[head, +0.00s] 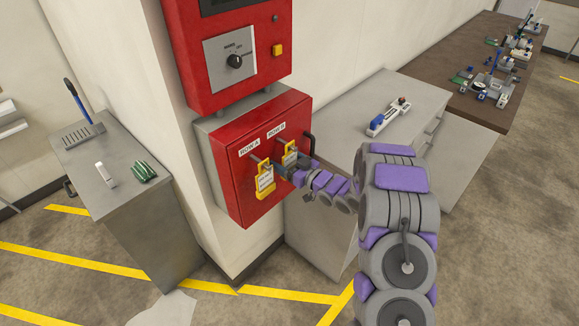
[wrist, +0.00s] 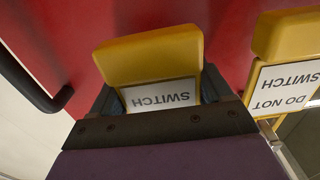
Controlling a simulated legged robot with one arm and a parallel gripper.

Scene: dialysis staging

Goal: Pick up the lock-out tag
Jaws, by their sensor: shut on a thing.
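Two yellow lock-out tags with white labels are at the front of the lower red box. One tag (head: 289,157) is under the ROW B label, and the other tag (head: 265,182) is under the ROW A label. My gripper (head: 287,170) is shut on the lower part of the ROW B tag. In the wrist view, which is upside down, the held tag (wrist: 150,58) shows the word SWITCH between my fingers. The ROW A tag (wrist: 285,75) is beside it, apart from my fingers. Whether the held tag is still on its peg is unclear.
A black handle (head: 309,144) sits at the red box's right edge, close to my arm. A control panel with a knob (head: 235,61) is above. A grey cabinet (head: 345,108) stands at right, another cabinet (head: 107,200) at left.

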